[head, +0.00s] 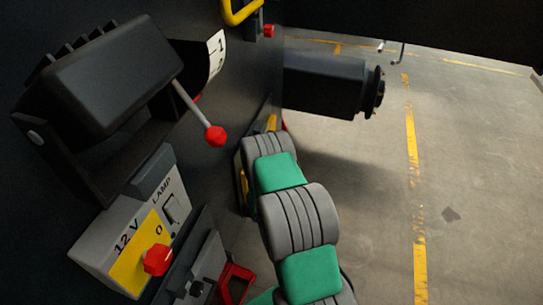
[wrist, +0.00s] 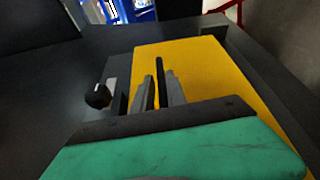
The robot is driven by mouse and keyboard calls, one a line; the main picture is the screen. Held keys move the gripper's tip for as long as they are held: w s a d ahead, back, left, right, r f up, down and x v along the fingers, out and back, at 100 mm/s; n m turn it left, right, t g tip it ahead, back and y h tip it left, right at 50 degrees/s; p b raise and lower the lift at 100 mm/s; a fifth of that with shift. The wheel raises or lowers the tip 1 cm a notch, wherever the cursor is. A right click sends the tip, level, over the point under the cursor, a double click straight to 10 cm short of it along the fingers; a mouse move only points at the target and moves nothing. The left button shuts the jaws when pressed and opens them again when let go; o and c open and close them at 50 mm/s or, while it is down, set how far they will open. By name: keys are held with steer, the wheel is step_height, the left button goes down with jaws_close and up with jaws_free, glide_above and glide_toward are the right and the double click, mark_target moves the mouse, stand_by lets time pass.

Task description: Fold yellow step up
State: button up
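The yellow step (wrist: 205,62) is a flat yellow panel filling the middle of the wrist view. In the head view only slivers of yellow (head: 271,122) show beside my arm; most of it is hidden. My gripper (wrist: 160,75) is in front of the yellow panel, with its two grey fingers a small gap apart. A thin dark upright bar (wrist: 159,72) shows between the fingers. Yellow shows between the fingers and the bar, so the gripper looks open and not closed on it. Whether it touches the step I cannot tell.
A dark knob (wrist: 98,96) sits left of the panel. In the head view, a black lever box (head: 110,75) with a red-tipped lever (head: 215,136) and a 12 V switch panel (head: 130,255) stand at left. A black cylinder (head: 325,85) juts out. Floor at right is clear.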

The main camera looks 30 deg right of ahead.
steer(key=o, duration=0.3)
steer(key=shift+s+f, duration=0.1)
steer(key=shift+s+a+f+b, duration=0.15)
steer(key=shift+s+a+b, duration=0.05)
steer(key=shift+s+b, duration=0.25)
steer(key=b+v, duration=0.3)
steer(key=v, duration=0.3)
steer(key=shift+s+a+r, duration=0.2)
steer(key=shift+s+r, duration=0.05)
steer(key=shift+s, duration=0.1)
